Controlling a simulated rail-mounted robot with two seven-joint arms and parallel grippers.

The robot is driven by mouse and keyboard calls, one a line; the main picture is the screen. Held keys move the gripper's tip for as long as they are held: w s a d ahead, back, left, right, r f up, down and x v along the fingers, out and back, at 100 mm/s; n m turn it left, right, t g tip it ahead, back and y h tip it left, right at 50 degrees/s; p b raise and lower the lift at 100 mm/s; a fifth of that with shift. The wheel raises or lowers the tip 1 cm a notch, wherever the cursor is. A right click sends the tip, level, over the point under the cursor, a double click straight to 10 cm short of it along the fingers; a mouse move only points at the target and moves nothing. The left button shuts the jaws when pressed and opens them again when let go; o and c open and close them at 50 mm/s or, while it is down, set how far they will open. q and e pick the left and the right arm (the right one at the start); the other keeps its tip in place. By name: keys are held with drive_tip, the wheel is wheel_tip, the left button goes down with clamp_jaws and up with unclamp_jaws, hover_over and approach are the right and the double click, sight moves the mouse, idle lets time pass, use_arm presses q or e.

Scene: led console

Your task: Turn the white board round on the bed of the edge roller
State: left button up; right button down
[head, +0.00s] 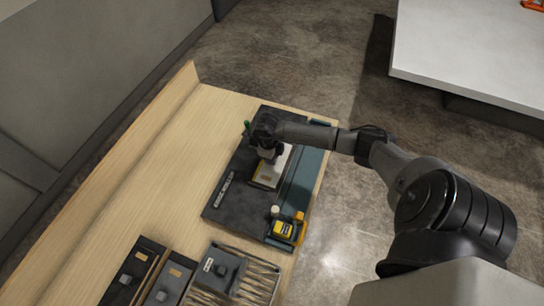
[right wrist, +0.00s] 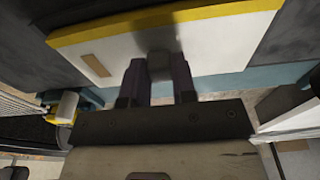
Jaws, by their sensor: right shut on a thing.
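The white board (head: 284,161) lies over the dark bed of the edge roller (head: 223,196), partly hidden by my right gripper and arm. In the right wrist view the board (right wrist: 225,45) shows a yellow strip along its far edge and a tan patch near its left end. My right gripper (head: 267,152) is above the board. In the right wrist view its two fingers (right wrist: 159,82) are closed on a grey block on the board. I cannot tell whether the board touches the bed. My left gripper is not in view.
A wire rack (head: 258,279) and dark trays (head: 133,271) lie nearer on the wooden table (head: 130,190). The table's left part is clear.

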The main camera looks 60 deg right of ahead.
idle(0.3)
drive_tip(key=c, duration=0.8)
unclamp_jaws()
drive_tip(key=shift+f, duration=0.1)
drive_tip(key=shift+c, duration=0.2)
wheel_tip(320, 180, up, 14)
drive_tip(key=w+b, duration=0.1)
drive_tip(key=shift+w+b, duration=0.3)
drive_tip(key=shift+a+f, duration=0.1)
drive_tip(key=shift+f, duration=0.05)
